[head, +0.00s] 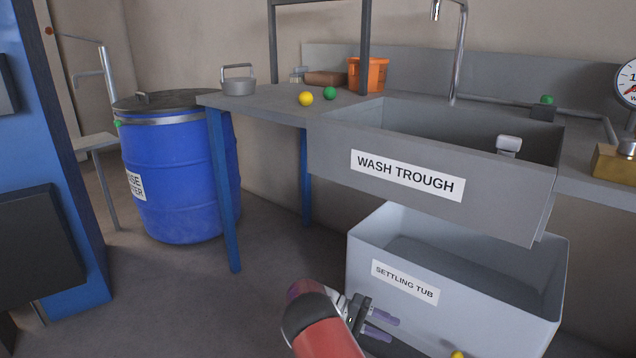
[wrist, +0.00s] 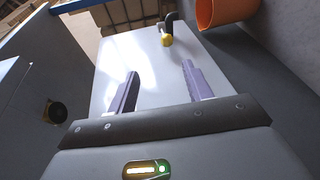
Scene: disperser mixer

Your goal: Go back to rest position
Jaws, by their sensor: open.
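My gripper (head: 390,328) is low in the head view, in front of the left part of the settling tub (head: 356,280). Its two purple fingers are apart with nothing between them. The wrist view also shows my gripper (wrist: 160,70), with the fingers spread over a pale flat surface (wrist: 112,70). A yellow knob (wrist: 167,41) on a dark fitting lies beyond the fingertips, apart from them. My red and dark forearm shows at the bottom of the head view.
The grey wash trough (head: 330,155) overhangs the tub. A blue drum (head: 180,190) stands left of the bench (head: 265,103). A blue frame (head: 60,200) is at far left. Open floor (head: 200,290) lies between. An orange container (wrist: 225,10) is at top right of the wrist view.

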